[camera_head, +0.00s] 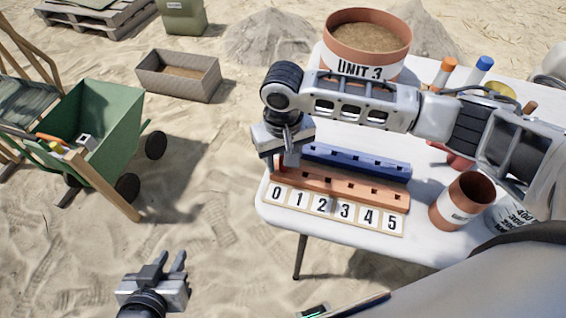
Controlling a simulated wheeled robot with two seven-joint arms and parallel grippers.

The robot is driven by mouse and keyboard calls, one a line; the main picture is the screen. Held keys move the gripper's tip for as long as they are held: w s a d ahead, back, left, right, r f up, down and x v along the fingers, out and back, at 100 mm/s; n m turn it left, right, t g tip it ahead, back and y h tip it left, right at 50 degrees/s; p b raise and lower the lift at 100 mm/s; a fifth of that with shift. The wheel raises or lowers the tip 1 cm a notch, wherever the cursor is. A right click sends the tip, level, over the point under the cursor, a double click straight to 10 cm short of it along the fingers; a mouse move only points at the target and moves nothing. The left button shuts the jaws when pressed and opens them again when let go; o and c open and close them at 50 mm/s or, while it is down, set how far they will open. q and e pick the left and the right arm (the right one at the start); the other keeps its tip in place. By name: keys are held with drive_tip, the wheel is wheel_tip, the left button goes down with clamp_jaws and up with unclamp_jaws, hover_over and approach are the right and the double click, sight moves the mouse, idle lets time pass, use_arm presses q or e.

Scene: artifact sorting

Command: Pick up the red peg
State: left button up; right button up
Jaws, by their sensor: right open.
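My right gripper (280,162) points down, open, at the left end of an orange rail with holes (340,189) on the white table. A small reddish bit shows by its fingers. I cannot tell whether it is the red peg or part of the rail. A blue rail (360,163) lies behind the orange one. A card strip numbered 0 to 5 (333,211) lies in front. A red object (459,161) is partly hidden under my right arm, and its shape is unclear. My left gripper (169,264) is open and empty, over the sand left of the table.
The table (272,213) also bears a sand-filled tub marked UNIT 3 (367,43), a brown cup (463,201), and orange-capped and blue-capped tubes at the back. A green cart (105,115) and a grey crate (179,75) stand left on the sand.

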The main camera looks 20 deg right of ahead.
drive_tip(key=shift+f, duration=0.1)
clamp_jaws()
